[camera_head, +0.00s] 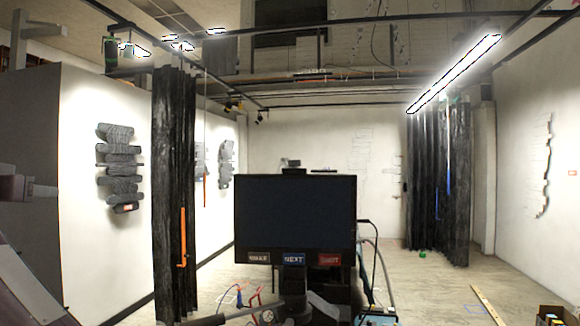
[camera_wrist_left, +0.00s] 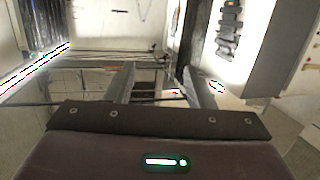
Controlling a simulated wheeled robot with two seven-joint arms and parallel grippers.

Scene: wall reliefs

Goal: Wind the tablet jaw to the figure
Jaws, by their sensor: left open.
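A large dark screen (camera_head: 295,212) stands upright in the middle of the head view, with labels WAKE, NEXT and a red one that is hard to read along its lower edge. Whether it is the tablet I cannot tell; no jaw or figure can be made out. My left gripper (camera_head: 28,188) is at the left edge of the head view, well apart from the screen. In the left wrist view its two fingers (camera_wrist_left: 160,78) are spread, with nothing between them. My right gripper is not seen.
Grey stacked reliefs (camera_head: 120,165) hang on the left wall, with another (camera_head: 546,165) on the right wall. Black curtains (camera_head: 175,190) hang left and at back right (camera_head: 437,185). Cables (camera_head: 250,299) and a yellow strip (camera_head: 485,302) lie low in front. Floor behind the screen looks mostly clear.

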